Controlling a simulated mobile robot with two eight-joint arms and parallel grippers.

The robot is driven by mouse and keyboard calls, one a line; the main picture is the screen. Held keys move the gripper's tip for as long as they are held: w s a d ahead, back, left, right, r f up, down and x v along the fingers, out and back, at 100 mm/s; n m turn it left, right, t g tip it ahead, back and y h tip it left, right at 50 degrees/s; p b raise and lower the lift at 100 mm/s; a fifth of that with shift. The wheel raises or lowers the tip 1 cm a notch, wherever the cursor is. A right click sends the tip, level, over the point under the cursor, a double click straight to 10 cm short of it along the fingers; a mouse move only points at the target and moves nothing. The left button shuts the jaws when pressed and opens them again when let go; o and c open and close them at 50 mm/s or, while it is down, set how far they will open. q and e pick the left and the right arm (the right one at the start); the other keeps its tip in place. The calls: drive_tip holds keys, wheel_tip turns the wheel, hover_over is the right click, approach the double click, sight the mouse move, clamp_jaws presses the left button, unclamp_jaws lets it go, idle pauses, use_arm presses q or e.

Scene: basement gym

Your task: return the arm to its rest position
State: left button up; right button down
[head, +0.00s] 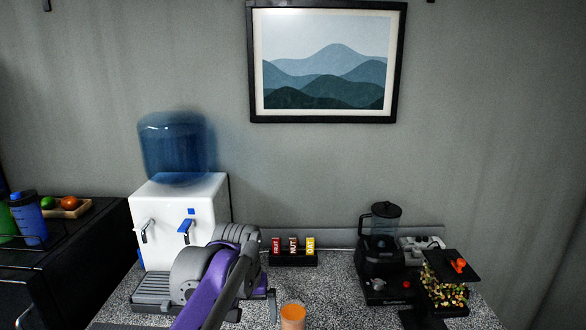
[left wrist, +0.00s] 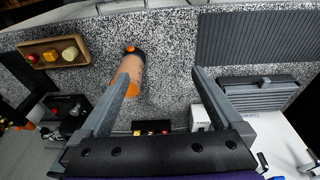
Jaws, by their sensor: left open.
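My left arm, purple and grey, comes in from the bottom of the head view, bent in front of the white water dispenser (head: 185,205). My left gripper (head: 254,306) is low over the speckled counter, partly hidden behind the arm. In the left wrist view its two fingers (left wrist: 160,72) are spread wide with nothing held between them. My right gripper is not in view.
A rack of small bar boxes (head: 292,258) stands at the wall. A black blender (head: 380,245) and a stand of nuts (head: 445,290) are at the right. A wooden fruit tray (left wrist: 53,53) and a dark ribbed mat (left wrist: 250,38) lie beyond the gripper in the wrist view.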

use_arm(q)
drive_tip(key=s+a+f+t, duration=0.1)
drive_tip(key=s+a+f, duration=0.3)
drive_tip(key=s+f, duration=0.3)
drive_tip(key=s+a+f+t, duration=0.2)
drive_tip(key=s+f, duration=0.6)
drive_tip(key=s, duration=0.8)
drive_tip(key=a, duration=0.2)
drive_tip(key=shift+a, duration=0.4)
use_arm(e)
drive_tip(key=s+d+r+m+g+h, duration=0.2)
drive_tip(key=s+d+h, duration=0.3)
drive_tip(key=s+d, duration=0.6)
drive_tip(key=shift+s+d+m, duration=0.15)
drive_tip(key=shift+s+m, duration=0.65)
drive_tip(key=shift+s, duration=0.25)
